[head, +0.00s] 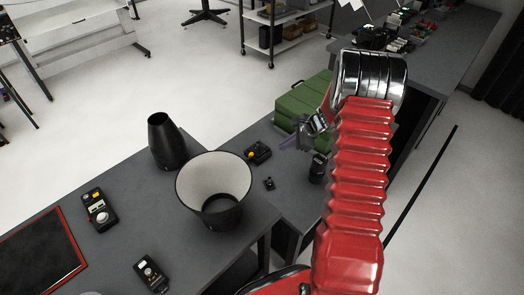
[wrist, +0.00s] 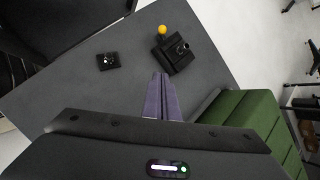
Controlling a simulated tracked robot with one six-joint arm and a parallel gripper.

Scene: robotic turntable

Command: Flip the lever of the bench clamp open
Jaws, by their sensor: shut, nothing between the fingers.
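The bench clamp is a small black block with a lever tipped by a yellow knob. In the wrist view the clamp (wrist: 177,55) sits on the grey bench, beyond my fingertips and slightly right, with the yellow knob (wrist: 162,30) at its far left. In the head view the clamp (head: 260,153) is on the bench left of my gripper (head: 291,143). The lever's exact angle is hard to tell. My gripper's purple fingers (wrist: 160,79) are together and empty, apart from the clamp.
A small black fixture (wrist: 108,61) lies left of the clamp. Green ribbed cases (head: 303,100) stand behind my gripper, close on the right in the wrist view. A large open cone (head: 213,187) and a dark cone (head: 166,143) stand left. A black cylinder (head: 318,168) stands near my arm.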

